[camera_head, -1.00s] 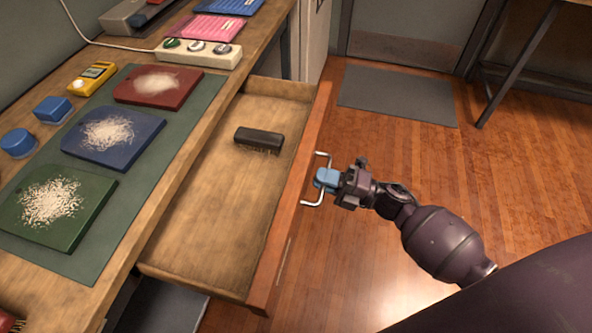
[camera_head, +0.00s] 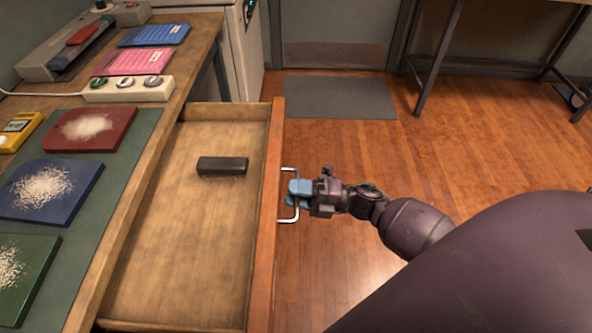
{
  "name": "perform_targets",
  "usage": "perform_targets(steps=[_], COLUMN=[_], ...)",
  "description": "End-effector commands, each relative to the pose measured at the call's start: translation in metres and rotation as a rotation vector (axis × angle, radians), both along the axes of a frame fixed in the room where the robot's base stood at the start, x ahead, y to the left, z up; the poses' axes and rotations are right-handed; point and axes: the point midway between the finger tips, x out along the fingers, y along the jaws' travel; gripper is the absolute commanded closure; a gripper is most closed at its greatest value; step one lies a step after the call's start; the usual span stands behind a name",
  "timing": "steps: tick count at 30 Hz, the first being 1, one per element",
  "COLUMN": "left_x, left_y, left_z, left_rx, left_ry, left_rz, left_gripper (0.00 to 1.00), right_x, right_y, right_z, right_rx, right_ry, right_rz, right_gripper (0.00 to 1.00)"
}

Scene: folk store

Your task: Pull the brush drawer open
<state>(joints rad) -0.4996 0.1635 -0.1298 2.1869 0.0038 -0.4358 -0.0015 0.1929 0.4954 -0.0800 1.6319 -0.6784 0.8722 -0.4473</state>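The brush drawer (camera_head: 190,245) stands pulled out from under the workbench, and its wooden inside shows. A dark brush (camera_head: 222,165) lies in it, towards the far end, with its bristles down. A metal bar handle (camera_head: 287,221) is fixed to the outer face of the drawer front (camera_head: 265,240). My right gripper (camera_head: 294,192) is at the handle, with its blue fingertips around the bar from the right side. The fingers look closed on it. My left gripper is not in view.
On the bench (camera_head: 150,135), red (camera_head: 112,128), blue (camera_head: 75,200) and green (camera_head: 30,285) boards with pale shavings lie on a green mat (camera_head: 100,225). A grey floor mat (camera_head: 340,98) lies beyond. The wooden floor (camera_head: 470,160) at the right is clear.

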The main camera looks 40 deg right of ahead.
Motion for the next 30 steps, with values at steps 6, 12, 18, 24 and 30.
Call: perform_targets(steps=[6, 12, 18, 24, 30], left_x=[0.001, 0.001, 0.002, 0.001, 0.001], left_y=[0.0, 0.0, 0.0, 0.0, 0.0], left_z=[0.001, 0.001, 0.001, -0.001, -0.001], left_rx=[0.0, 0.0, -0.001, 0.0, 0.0], left_ry=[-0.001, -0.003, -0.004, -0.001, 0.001], left_rz=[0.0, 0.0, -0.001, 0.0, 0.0], left_gripper=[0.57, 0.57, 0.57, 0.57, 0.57], right_x=[0.0, -0.007, -0.026, -0.047, -0.059], right_y=[0.0, -0.009, -0.036, -0.064, -0.081], right_z=[0.0, -0.003, -0.009, -0.015, -0.019], right_rx=[0.0, -0.001, -0.002, -0.002, -0.001], right_ry=[0.0, 0.002, 0.003, 0.003, 0.002], right_rz=[0.0, 0.0, -0.002, -0.001, -0.001], right_gripper=[0.63, 0.63, 0.63, 0.63, 0.63])
